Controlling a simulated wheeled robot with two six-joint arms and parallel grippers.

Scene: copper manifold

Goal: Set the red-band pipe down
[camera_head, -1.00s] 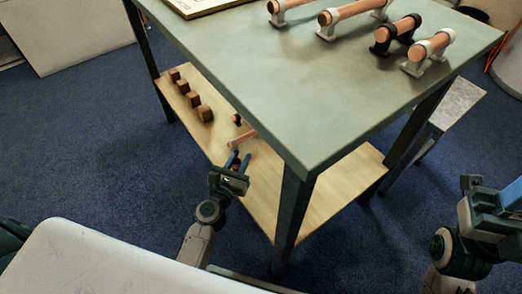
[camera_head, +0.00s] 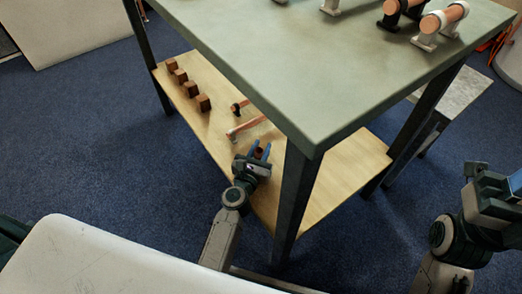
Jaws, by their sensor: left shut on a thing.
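My left gripper (camera_head: 260,149) is low beside the table's lower shelf, near its front edge.
On the lower shelf (camera_head: 335,177) lie a copper pipe (camera_head: 247,127), a dark-ended piece (camera_head: 237,107) and several brown blocks (camera_head: 190,89). The green tabletop (camera_head: 300,70) overhangs the shelf, with copper pipes on supports (camera_head: 446,17). A dark table leg (camera_head: 295,195) stands right of my left gripper.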

